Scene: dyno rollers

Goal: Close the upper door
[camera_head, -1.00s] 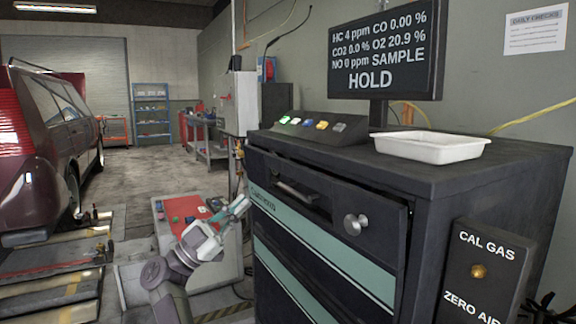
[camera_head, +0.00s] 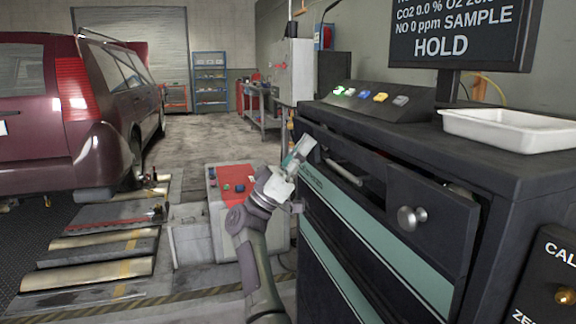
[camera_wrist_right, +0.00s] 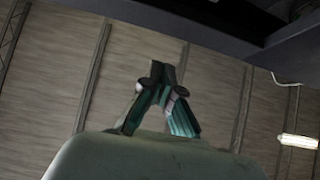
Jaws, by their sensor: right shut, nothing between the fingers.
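The upper door (camera_head: 430,225) is a dark panel with a round metal knob (camera_head: 410,219) on the front of the dark cabinet (camera_head: 510,170). It stands a little open, with a gap along its top and right edges. My right gripper (camera_head: 304,146) is shut and empty. It points up near the cabinet's far left front corner, left of the door and its knob; I cannot tell whether it touches the cabinet. In the right wrist view its closed fingers (camera_wrist_right: 157,75) point at the wall, with a dark edge above. My left gripper is not in view.
A white tray (camera_head: 510,127) and a monitor (camera_head: 460,35) stand on the cabinet top. A red-topped box (camera_head: 232,182) is behind my right arm. A maroon car (camera_head: 85,110) stands at left by the rollers (camera_head: 100,265). Bare floor (camera_head: 215,140) lies beyond.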

